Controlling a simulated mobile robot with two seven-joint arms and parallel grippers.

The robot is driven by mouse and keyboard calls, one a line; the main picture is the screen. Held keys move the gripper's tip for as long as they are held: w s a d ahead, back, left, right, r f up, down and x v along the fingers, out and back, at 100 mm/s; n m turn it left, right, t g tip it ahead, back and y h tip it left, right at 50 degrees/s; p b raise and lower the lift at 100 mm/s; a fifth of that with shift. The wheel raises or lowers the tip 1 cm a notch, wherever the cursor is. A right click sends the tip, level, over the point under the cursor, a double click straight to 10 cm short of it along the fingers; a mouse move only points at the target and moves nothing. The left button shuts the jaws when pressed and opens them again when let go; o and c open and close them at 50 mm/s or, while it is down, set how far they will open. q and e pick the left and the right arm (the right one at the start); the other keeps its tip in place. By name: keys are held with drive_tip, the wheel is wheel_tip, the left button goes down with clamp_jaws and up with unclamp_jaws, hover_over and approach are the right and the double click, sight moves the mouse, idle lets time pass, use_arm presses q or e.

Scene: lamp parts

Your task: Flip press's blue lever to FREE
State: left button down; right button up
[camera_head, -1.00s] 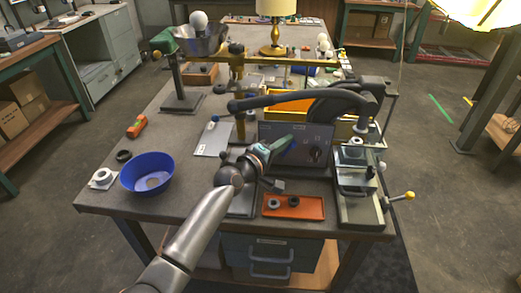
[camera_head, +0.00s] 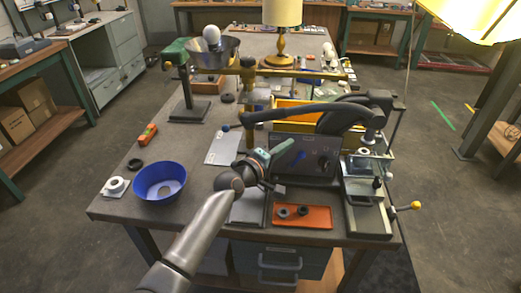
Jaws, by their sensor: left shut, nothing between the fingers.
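The press (camera_head: 368,190) stands at the right end of the workbench, with a long black arm (camera_head: 290,112) reaching left over a dark panel (camera_head: 312,168). A small bluish mark (camera_head: 300,155) shows on the panel, too small to identify. No FREE label is readable. My left gripper (camera_head: 284,149) is shut and empty, in front of the panel's upper left; whether it touches is unclear. My right gripper is not in view.
An orange tray (camera_head: 303,224) with dark rings lies in front of the panel. A blue bowl (camera_head: 160,182) and white round part (camera_head: 116,186) are at left. A yellow-knobbed handle (camera_head: 415,205) sticks out at right. Brass posts and a lamp (camera_head: 282,45) stand behind.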

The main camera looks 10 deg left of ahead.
use_arm(q)
drive_tip(key=s+a+r+p, duration=0.1)
drive_tip(key=s+a+r, duration=0.3)
drive_tip(key=s, duration=0.4)
drive_tip(key=shift+s+p, duration=0.2)
drive_tip(key=shift+p, duration=0.2)
